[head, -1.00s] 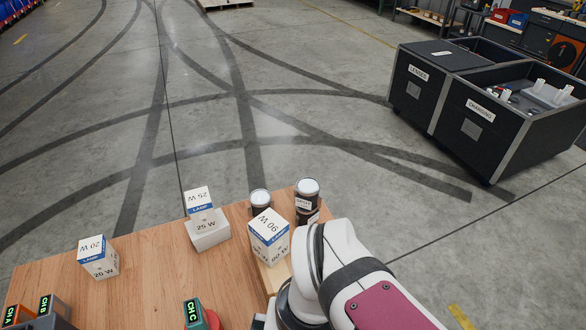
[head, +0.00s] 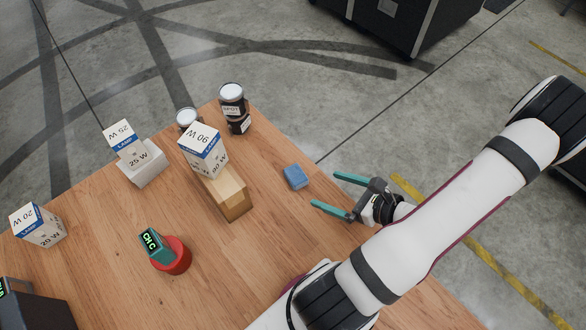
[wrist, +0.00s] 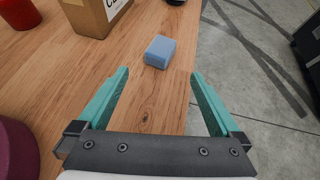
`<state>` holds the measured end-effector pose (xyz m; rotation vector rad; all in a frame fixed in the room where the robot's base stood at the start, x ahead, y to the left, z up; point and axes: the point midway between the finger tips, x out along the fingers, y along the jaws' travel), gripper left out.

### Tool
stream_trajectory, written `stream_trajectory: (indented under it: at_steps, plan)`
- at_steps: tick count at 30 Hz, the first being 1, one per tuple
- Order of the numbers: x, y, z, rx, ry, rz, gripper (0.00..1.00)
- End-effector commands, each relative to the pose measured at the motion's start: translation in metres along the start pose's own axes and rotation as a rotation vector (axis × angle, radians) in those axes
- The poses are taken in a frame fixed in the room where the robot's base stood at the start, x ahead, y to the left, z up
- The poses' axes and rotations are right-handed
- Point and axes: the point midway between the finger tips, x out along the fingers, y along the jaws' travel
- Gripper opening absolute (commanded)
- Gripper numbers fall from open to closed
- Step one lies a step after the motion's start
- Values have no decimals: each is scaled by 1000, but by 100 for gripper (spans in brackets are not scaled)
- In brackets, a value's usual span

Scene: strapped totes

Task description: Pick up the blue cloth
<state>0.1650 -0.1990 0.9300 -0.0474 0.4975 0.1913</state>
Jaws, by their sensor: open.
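The blue cloth (head: 296,177) is a small folded block lying flat on the wooden table near its right edge. It also shows in the wrist view (wrist: 160,52), ahead of the fingers and roughly midway between their lines. My gripper (head: 332,195) has teal fingers spread wide, with nothing between them. In the head view it is just right of and below the cloth, apart from it. In the wrist view my gripper (wrist: 160,83) shows bare wood and floor between its fingertips.
A cardboard box (head: 235,200) bearing a white 90 W lamp box (head: 203,150) stands left of the cloth. A red holder with a teal CH C device (head: 155,243) is further left. The table's right edge (head: 316,163) is close by.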

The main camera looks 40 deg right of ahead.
Motion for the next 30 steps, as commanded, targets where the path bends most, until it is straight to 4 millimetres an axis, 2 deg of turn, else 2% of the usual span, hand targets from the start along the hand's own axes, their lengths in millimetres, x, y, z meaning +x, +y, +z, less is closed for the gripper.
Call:
stream_trajectory:
  at_steps: [1,3,8,13,16,22,23,30]
  plan:
    - [14,2,0,0,-1,9,100]
    - [28,1,0,-1,0,7,100]
    - [49,1,0,-1,1,5,100]
    - [83,1,0,-2,2,6,100]
    - [93,0,0,-3,1,3,100]
    - [94,0,0,-2,1,0,100]
    - [94,0,1,-2,1,0,96]
    - [94,0,1,-2,1,0,53]
